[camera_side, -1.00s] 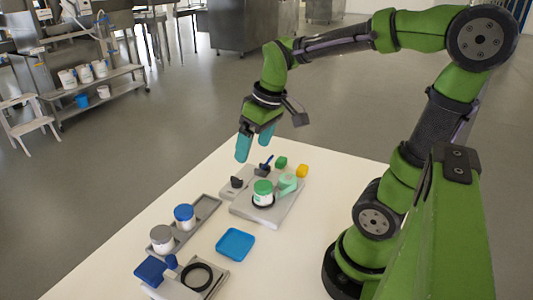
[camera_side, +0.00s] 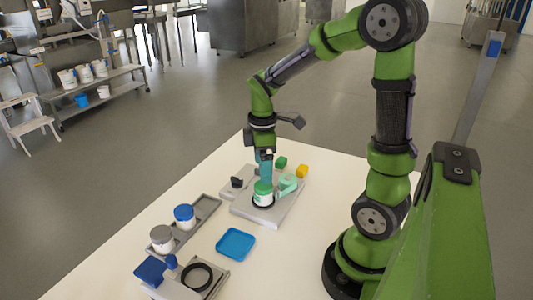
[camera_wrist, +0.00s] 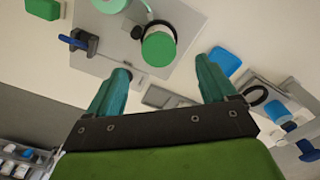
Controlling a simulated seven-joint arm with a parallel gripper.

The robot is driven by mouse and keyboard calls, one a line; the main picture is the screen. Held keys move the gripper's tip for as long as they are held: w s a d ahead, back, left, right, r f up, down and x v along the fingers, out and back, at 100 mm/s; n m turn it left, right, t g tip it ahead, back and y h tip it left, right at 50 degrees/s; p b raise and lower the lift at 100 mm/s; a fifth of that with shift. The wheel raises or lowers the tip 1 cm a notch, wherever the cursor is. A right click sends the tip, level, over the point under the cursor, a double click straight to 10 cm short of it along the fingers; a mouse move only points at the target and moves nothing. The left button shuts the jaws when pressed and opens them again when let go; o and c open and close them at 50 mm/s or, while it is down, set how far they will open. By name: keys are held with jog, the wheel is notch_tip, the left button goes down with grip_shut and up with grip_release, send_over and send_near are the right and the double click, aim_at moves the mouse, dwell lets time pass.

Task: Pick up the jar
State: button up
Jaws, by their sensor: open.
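A white jar with a green lid (camera_side: 263,194) stands upright in a black ring on a grey platform (camera_side: 283,217). In the wrist view its round green lid (camera_wrist: 158,48) shows just beyond my fingertips, between their lines. My gripper (camera_side: 265,178) points down with its teal fingers over the lid in the side view, partly covering it. In the wrist view my gripper (camera_wrist: 165,68) has its two fingers apart with nothing between them. Whether a finger touches the jar cannot be told.
A mint-green piece (camera_side: 289,183) stands close to the jar's right. Green (camera_side: 282,162) and yellow (camera_side: 302,171) blocks lie behind. Jars with blue (camera_side: 184,217) and grey (camera_side: 162,239) lids sit on a tray at left. A blue dish (camera_side: 236,244) lies in front.

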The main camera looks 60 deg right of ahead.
aim_at(263, 193)
notch_tip(263, 193, down, 8)
jog(key=shift+d+r, duration=0.15)
jog(key=shift+r, duration=0.1)
jog(key=shift+c, duration=0.3)
